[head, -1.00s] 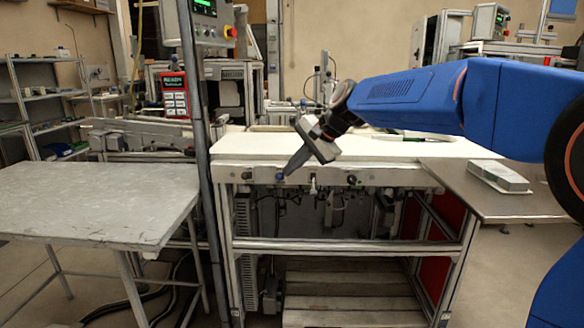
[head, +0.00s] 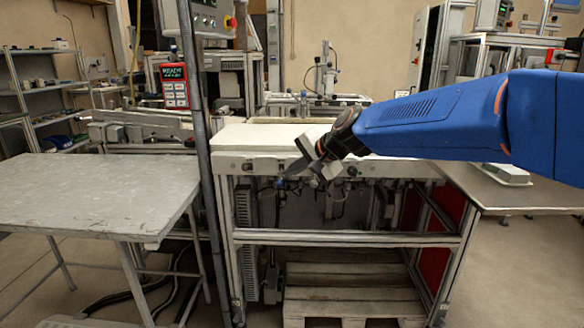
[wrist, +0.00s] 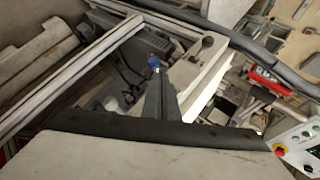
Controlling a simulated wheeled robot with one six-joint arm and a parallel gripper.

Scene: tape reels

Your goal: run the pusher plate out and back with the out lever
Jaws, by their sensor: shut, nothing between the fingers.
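A small lever with a blue knob (head: 279,184) sits on the front rail of the white-topped bench, left of its middle. In the wrist view the blue knob (wrist: 154,62) shows just beyond my fingertips. My gripper (head: 288,173) is shut and empty, pointing down and left at the knob. In the wrist view its dark fingers (wrist: 155,76) are close together, their tips at or just short of the knob; I cannot tell whether they touch. A black knob (wrist: 208,42) sits farther along the same rail. I cannot pick out the pusher plate for certain.
The bench's white top (head: 252,138) lies behind the rail. A thin grey post (head: 199,120) stands just left of the bench. A grey table (head: 95,190) is farther left, and a side shelf (head: 500,195) is at the right. Pallets (head: 350,305) lie under the bench.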

